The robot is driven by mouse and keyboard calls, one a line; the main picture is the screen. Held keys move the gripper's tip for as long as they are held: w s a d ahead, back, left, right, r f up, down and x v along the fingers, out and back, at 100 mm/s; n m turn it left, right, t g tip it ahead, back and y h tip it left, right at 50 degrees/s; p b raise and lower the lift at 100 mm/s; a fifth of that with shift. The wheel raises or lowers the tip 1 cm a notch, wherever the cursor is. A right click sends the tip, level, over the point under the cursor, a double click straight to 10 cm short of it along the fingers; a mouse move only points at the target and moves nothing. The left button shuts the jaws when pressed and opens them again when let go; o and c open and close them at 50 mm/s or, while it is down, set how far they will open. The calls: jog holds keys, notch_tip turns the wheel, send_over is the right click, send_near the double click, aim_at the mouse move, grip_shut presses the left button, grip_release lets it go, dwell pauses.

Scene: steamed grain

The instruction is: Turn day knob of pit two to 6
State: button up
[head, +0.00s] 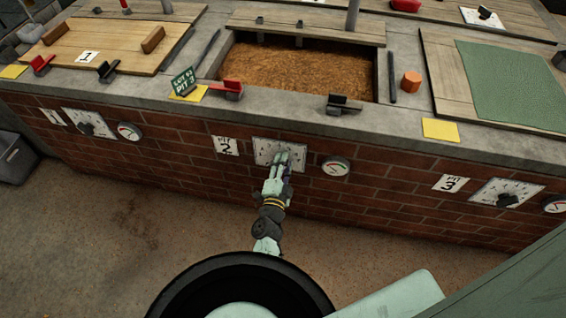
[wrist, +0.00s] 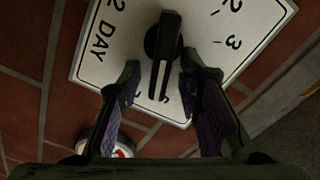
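The white day dial plate (head: 264,152) of pit two is on the brick wall, right of the PIT 2 sign (head: 226,146). In the wrist view the plate (wrist: 112,62) reads "2 DAY", with 2 and 3 at the upper right; other numbers are partly hidden. Its black knob (wrist: 165,40) has a bar handle running nearly upright in the picture, tilted slightly. My gripper (head: 285,158) is at the plate and hides the knob in the head view. In the wrist view its purple-padded fingers (wrist: 163,70) are apart on either side of the handle, with gaps showing.
A round gauge (head: 335,166) is right of the dial and shows in the wrist view (wrist: 108,148). PIT 3 dial (head: 506,193) and pit one dial (head: 88,123) are farther along the wall. The concrete ledge (head: 300,120) juts above. The floor in front is clear.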

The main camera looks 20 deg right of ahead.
jog(key=shift+o, duration=0.6)
jog(key=shift+f, duration=0.25)
jog(key=shift+w+a+r, duration=0.15)
jog(key=shift+a+r, duration=0.05)
jog(key=shift+r, duration=0.05)
